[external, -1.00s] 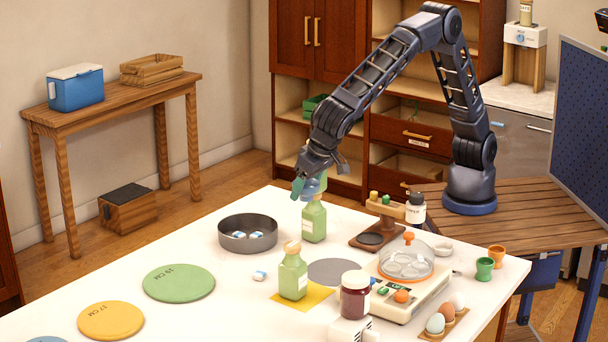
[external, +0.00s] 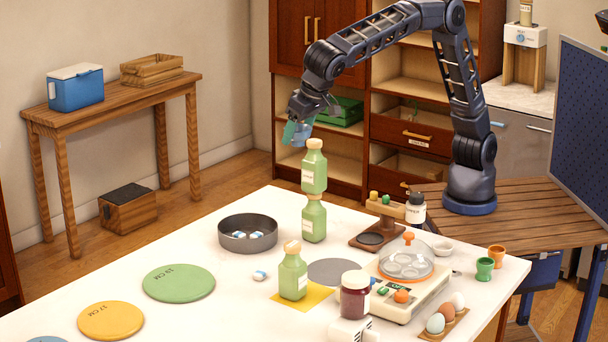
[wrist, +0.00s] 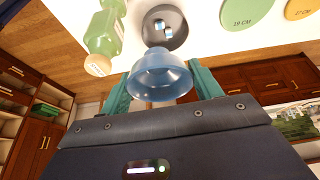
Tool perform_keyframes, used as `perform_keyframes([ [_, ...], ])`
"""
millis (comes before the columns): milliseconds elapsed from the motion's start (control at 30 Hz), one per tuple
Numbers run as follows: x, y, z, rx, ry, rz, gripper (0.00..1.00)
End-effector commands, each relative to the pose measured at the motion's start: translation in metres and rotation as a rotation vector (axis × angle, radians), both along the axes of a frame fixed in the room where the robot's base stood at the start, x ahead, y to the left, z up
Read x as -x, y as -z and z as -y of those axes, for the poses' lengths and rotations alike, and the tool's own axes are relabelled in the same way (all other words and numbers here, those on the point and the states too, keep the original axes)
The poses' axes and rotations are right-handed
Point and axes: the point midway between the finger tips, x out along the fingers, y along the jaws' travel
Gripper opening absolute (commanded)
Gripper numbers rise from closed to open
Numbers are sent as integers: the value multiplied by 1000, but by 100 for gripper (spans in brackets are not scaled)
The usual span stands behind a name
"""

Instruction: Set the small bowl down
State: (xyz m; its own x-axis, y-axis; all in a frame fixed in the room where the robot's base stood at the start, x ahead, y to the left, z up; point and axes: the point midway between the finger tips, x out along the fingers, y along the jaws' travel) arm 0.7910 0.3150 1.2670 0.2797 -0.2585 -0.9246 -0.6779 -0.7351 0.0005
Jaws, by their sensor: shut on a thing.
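My gripper (external: 297,131) is shut on the small blue bowl (external: 303,134), above and slightly left of a green bottle (external: 314,170) in the external view. In the wrist view the bowl (wrist: 160,78) is translucent blue and sits between the teal fingers (wrist: 116,100). The bowl is in the air, clear of the counter. The green bottle has a beige cap and appears to stand on top of another green bottle (external: 314,222); the wrist view also shows it (wrist: 102,35) left of the bowl.
A dark round pan (external: 232,241) holding small blue-and-white tablets stands on the white counter. Green (external: 178,283) and yellow (external: 110,320) discs lie to its left. A third green bottle (external: 293,275), a jar (external: 355,297) and a domed device (external: 408,275) crowd the right.

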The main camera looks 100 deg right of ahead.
Motion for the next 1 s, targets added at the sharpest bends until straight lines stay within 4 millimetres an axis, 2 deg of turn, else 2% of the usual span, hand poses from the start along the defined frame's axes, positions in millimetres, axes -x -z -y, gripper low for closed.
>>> perform_keyframes([
  [267,-18,-2,71,-2,16,-1,40],
  [500,-30,-1,163,-2,31,-1,40],
  [600,-32,-1,194,-2,35,-1,40],
  [700,-32,0,219,-1,38,1,40],
  [933,-29,1,264,0,45,2,40],
  [1000,-29,22,259,2,40,-2,40],
])
